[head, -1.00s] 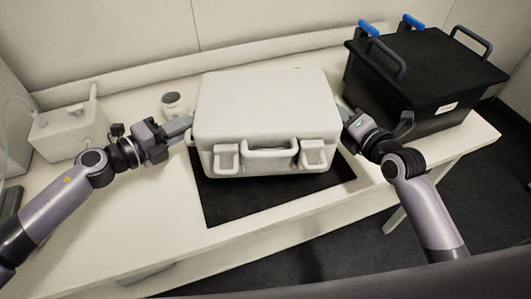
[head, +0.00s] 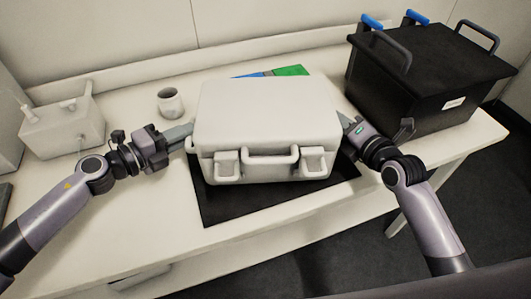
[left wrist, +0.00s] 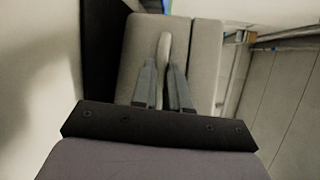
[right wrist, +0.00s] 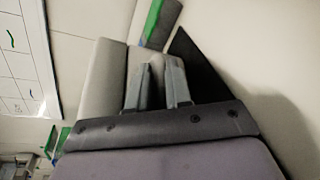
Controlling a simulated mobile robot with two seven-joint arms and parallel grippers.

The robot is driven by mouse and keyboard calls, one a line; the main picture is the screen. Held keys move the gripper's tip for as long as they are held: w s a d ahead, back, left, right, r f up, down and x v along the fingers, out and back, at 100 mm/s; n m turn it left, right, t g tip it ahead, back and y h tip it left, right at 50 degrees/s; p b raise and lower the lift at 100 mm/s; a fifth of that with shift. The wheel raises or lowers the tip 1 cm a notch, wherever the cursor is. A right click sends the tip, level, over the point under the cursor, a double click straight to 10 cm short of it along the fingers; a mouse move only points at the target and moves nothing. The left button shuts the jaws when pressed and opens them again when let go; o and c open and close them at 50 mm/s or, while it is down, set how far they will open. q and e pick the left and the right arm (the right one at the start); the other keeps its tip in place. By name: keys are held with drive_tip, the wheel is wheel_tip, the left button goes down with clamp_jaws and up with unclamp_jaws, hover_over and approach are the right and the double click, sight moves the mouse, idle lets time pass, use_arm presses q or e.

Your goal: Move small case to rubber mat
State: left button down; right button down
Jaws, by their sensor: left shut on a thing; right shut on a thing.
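The small case (head: 265,115) is a pale, closed hard case with a front handle and two latches. It is level over the black rubber mat (head: 225,205), whose front and side parts show. I cannot tell whether its underside touches the mat. My left gripper (head: 188,133) is shut at the case's left side; the left wrist view shows its fingers (left wrist: 163,85) around a side handle (left wrist: 164,50). My right gripper (head: 345,121) is shut at the right side; the right wrist view shows its fingers (right wrist: 158,85) against the case (right wrist: 107,75), with the grip partly hidden.
A black lidded box (head: 425,85) with handles stands close at the right. A pale cup (head: 170,102) and a white device (head: 62,125) are at the left. Blue and green flat items (head: 290,71) lie behind the case. The front left table (head: 140,220) is clear.

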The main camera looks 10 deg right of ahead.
use_arm(q)
drive_tip(key=shift+s+d+f+b, duration=0.2)
drive_tip(key=shift+d+f+b, duration=0.15)
use_arm(e)
drive_tip(key=shift+a+f, duration=0.3)
drive_tip(key=shift+f, duration=0.05)
use_arm(q)
drive_tip(key=c, duration=1.1)
unclamp_jaws()
use_arm(e)
drive_tip(key=c, duration=1.1)
unclamp_jaws()
drive_tip(key=shift+s, duration=0.1)
use_arm(q)
drive_tip(key=shift+a, duration=0.1)
use_arm(e)
drive_tip(key=shift+o, duration=0.2)
drive_tip(key=shift+r, duration=0.1)
use_arm(q)
drive_tip(key=shift+a, duration=0.1)
drive_tip(key=shift+a, duration=0.25)
use_arm(e)
drive_tip(key=shift+d, duration=0.1)
use_arm(q)
drive_tip(key=v, duration=1.1)
drive_tip(key=shift+s+a, duration=0.15)
drive_tip(key=shift+s, duration=0.05)
use_arm(e)
drive_tip(key=shift+d, duration=0.15)
drive_tip(key=v, duration=1.2)
